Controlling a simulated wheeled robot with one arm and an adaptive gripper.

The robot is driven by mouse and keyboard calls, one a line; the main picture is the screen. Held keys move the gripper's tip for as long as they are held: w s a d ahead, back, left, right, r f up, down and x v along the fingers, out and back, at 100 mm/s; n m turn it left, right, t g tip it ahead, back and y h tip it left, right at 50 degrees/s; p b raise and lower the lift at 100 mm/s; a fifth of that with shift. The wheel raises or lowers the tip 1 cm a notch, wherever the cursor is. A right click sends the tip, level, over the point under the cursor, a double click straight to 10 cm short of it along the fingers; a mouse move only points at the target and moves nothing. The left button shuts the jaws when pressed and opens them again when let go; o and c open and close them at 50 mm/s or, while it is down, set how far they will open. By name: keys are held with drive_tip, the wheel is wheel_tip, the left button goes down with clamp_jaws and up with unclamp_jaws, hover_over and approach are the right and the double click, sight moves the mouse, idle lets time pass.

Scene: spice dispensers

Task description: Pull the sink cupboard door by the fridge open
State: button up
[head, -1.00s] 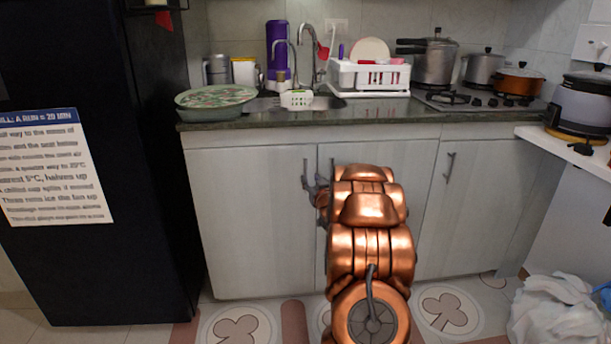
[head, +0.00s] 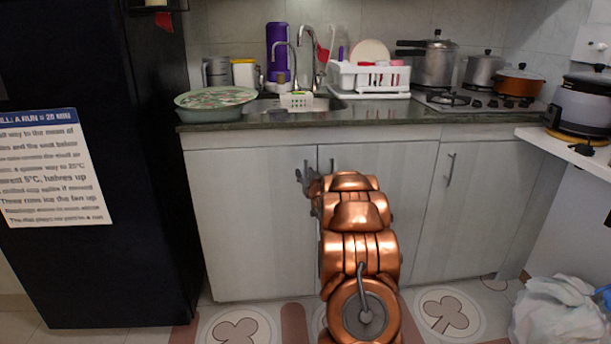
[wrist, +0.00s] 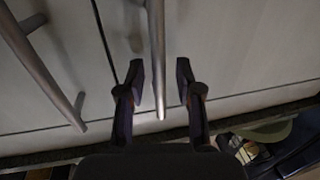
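The sink cupboard door by the fridge (head: 248,220) is a pale grey panel and looks shut. Its upright bar handle (wrist: 157,50) is near the door's right edge in the head view. My gripper (head: 306,178) is at that handle, partly hidden by my copper arm. In the wrist view, turned upside down, my gripper (wrist: 160,88) is open. The handle's end lies between its two dark fingers, nearer the left one, with gaps visible; whether they touch cannot be told.
The neighbouring door's handle (wrist: 45,68) runs close beside, left in the wrist view. The black fridge (head: 150,230) stands left of the cupboard. The countertop (head: 225,125) overhangs the doors. A plastic bag (head: 560,310) lies at the floor's right. Floor before the left door is clear.

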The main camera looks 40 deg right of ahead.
clamp_jaws()
drive_tip(key=shift+s+a, duration=0.1)
idle(0.5)
